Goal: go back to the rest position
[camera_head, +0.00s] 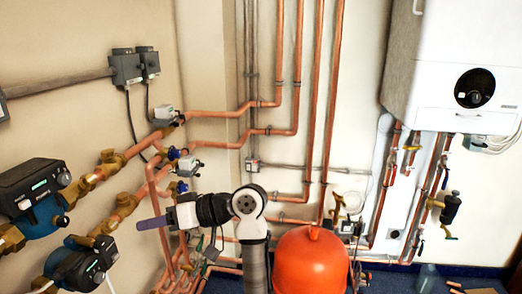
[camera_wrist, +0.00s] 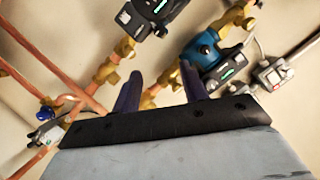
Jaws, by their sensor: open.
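My gripper (camera_head: 142,225) points left in the head view, in front of the copper pipes (camera_head: 163,195) of the manifold. Its purple fingers line up there, so the gap between them does not show. In the wrist view my gripper (camera_wrist: 158,74) shows two purple fingers standing apart with nothing between them. Pipes and brass fittings (camera_wrist: 107,72) show beyond the fingers. I cannot tell how far the fingertips are from the pipes.
Two pumps with black heads, an upper one (camera_head: 32,188) and a lower one (camera_head: 80,265), sit at the left. A red tank (camera_head: 310,262) stands right of my arm. A white boiler (camera_head: 455,65) hangs at upper right. Bare wall (camera_head: 205,60) shows at upper middle.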

